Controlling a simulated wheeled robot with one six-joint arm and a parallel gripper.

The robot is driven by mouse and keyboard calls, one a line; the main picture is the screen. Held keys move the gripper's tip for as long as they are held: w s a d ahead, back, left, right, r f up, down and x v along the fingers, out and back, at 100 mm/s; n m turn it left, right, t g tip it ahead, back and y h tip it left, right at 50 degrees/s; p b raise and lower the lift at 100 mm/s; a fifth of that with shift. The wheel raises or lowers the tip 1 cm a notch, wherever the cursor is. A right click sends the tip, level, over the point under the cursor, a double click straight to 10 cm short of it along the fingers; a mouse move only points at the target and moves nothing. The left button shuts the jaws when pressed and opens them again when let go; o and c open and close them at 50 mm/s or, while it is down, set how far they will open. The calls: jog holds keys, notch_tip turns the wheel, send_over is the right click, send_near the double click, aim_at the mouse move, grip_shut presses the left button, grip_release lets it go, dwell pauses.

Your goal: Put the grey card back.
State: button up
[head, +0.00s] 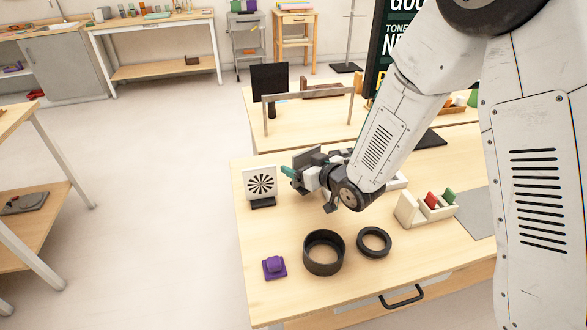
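My gripper (291,174) is above the near table, just right of a white card with a black starburst. It is seen from behind and the side, with teal at its tip, and I cannot tell how far its fingers are apart. A dark grey flat piece (307,158) shows just above the gripper; I cannot tell whether it is the grey card or part of the gripper.
The starburst card (260,182) stands in a black base. A black cylinder (323,253), a black ring (373,242) and a purple block (274,267) are at the front. A grey flat sheet (480,212) lies right of the holder. A bar frame (308,97) stands on the table behind.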

jog(key=shift+w+a, duration=0.15)
jog(key=shift+a, duration=0.05)
jog(key=shift+w+a, duration=0.35)
jog(key=shift+w, duration=0.05)
notch_tip(320, 180, down, 3)
jog(key=shift+d+f, duration=0.1)
jog(key=shift+d, duration=0.05)
jog(key=shift+f, duration=0.2)
jog(key=shift+f, duration=0.15)
jog(key=o, duration=1)
